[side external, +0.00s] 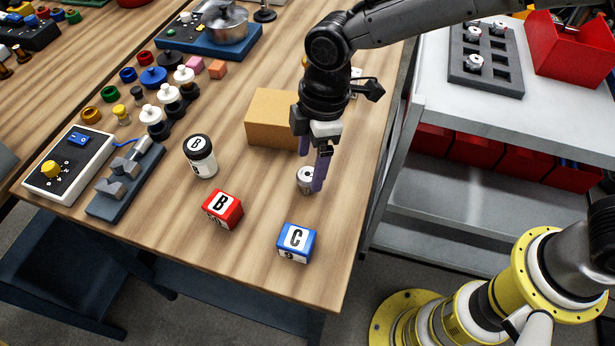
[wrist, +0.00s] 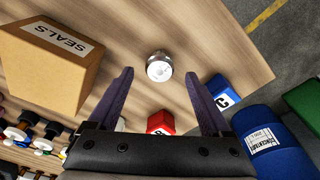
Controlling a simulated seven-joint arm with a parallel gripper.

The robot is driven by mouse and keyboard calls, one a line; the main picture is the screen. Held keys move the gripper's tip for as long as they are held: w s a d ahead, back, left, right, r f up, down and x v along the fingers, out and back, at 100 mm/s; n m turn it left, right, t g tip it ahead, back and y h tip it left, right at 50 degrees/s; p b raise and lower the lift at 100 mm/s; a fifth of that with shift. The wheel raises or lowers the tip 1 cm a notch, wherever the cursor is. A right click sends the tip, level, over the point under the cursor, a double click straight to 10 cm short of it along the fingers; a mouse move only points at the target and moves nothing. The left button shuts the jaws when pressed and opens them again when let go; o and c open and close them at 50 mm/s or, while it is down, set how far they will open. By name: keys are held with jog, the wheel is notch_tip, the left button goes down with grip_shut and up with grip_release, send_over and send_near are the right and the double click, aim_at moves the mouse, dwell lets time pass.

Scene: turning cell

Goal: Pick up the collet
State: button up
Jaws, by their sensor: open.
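The collet (side external: 306,180) is a small silver metal cylinder standing on the wooden table, near its right edge in the side view. In the wrist view the collet (wrist: 159,68) shows its round pale top, in line with the gap between my fingers. My gripper (side external: 313,172) points down at it, with the purple-grey fingers apart; one finger partly covers the collet's right side in the side view. In the wrist view my gripper (wrist: 159,75) is open and nothing is held. I cannot tell whether a finger touches the collet.
A cardboard box (side external: 272,118) marked SEALS stands close behind the collet. A red block B (side external: 222,210), a blue block C (side external: 297,243) and a black-lidded jar (side external: 200,157) stand nearby. A grey cart (side external: 435,90) with similar metal pieces in a dark tray (side external: 487,57) is at right.

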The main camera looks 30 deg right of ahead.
aim_at(308, 173)
jog(key=shift+a+f, duration=0.2)
jog(key=shift+f, duration=1.75)
grip_shut()
